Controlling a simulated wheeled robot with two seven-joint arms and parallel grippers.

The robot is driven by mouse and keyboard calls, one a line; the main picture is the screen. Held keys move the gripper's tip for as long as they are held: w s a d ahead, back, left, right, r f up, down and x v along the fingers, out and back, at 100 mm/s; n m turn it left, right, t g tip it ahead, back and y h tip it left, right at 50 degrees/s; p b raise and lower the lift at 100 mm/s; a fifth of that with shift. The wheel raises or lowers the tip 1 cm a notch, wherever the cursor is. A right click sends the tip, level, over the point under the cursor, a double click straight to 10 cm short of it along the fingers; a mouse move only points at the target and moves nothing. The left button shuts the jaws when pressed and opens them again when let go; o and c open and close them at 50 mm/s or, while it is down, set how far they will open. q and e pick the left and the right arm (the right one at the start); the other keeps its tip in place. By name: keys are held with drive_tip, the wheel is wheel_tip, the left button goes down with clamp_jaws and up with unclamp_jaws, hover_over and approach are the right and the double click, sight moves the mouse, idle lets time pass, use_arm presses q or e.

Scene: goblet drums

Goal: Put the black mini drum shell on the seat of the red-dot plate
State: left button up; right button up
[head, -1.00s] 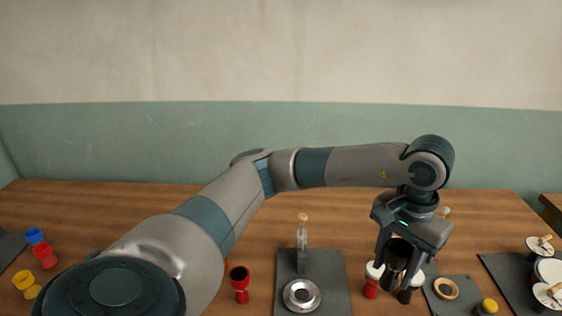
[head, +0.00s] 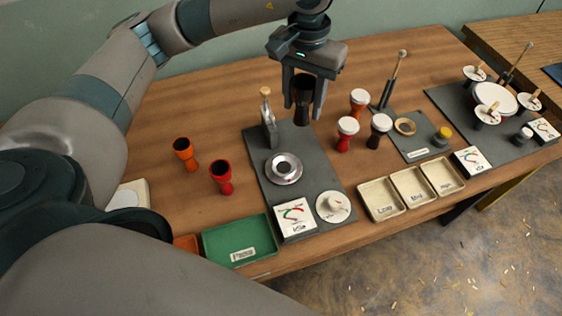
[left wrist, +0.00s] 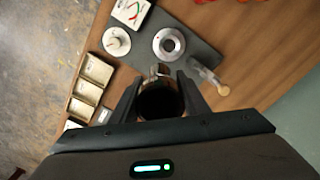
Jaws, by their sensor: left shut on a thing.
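My left gripper (head: 302,113) is shut on the black mini drum shell (head: 302,95), a goblet shape held upright with its dark open mouth up. They are over the far end of a dark grey plate (head: 315,165); I cannot tell the exact height. In the left wrist view the shell's mouth (left wrist: 160,102) sits between the fingers. The plate bears a round silver seat (head: 284,168) with a dark middle, empty and nearer the front than the shell; it also shows in the left wrist view (left wrist: 169,43). My right gripper is out of view.
A wooden-topped lever (head: 267,115) stands on the plate left of the shell. Orange (head: 184,154) and red (head: 222,177) shells stand left. Several white-topped drums (head: 347,127) stand right. A gauge (head: 295,217), knob (head: 333,206) and green tray (head: 238,241) lie in front.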

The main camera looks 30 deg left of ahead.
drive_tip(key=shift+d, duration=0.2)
